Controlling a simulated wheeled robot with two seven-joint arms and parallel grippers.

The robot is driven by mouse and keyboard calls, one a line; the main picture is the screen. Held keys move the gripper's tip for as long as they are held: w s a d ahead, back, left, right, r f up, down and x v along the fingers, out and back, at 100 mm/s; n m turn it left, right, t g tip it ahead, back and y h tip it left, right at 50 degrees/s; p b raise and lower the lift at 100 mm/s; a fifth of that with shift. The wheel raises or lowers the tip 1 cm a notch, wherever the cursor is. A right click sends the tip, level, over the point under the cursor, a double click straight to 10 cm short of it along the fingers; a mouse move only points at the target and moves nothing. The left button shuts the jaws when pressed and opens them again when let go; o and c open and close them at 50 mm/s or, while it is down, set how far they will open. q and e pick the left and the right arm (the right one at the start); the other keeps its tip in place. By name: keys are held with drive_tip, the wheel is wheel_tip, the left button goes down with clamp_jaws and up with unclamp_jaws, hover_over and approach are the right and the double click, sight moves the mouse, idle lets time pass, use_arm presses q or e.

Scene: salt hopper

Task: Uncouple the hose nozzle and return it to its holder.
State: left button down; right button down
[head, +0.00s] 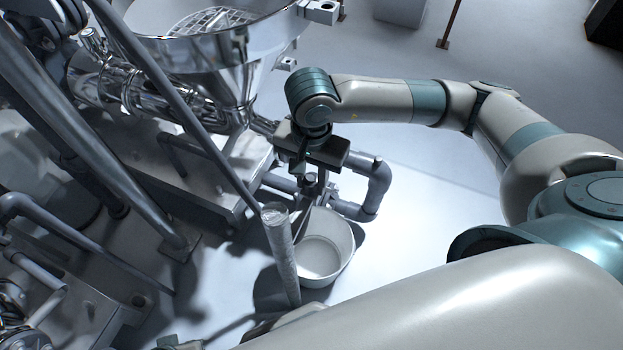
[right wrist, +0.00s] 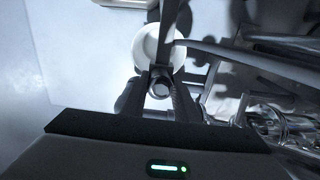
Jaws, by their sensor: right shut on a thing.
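My right gripper (head: 308,185) points down beside the steel hopper, over the pipes near the white bucket. It is shut on a small grey round-ended part that looks like the hose nozzle (right wrist: 160,88), which sits between its two fingers in the right wrist view. In the head view the gripper body hides most of this part. I cannot tell whether it is still coupled to the pipework below. An upright grey tube (head: 281,255) stands left of the bucket. I cannot tell for sure which thing is the nozzle's holder. My left gripper is not clearly seen.
The white bucket (head: 326,262) stands on the floor below my gripper. A grey elbow pipe (head: 379,185) is close on the right. The shiny hopper (head: 200,50) and a long slanted bar (head: 190,130) are on the left. Pale floor is clear to the right.

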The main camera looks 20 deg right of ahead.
sight(311, 179)
idle(0.4)
drive_tip(key=c, duration=0.8)
unclamp_jaws()
drive_tip(key=shift+r, duration=0.15)
drive_tip(key=shift+r+p, duration=1.45)
drive_tip(key=shift+r, duration=1.4)
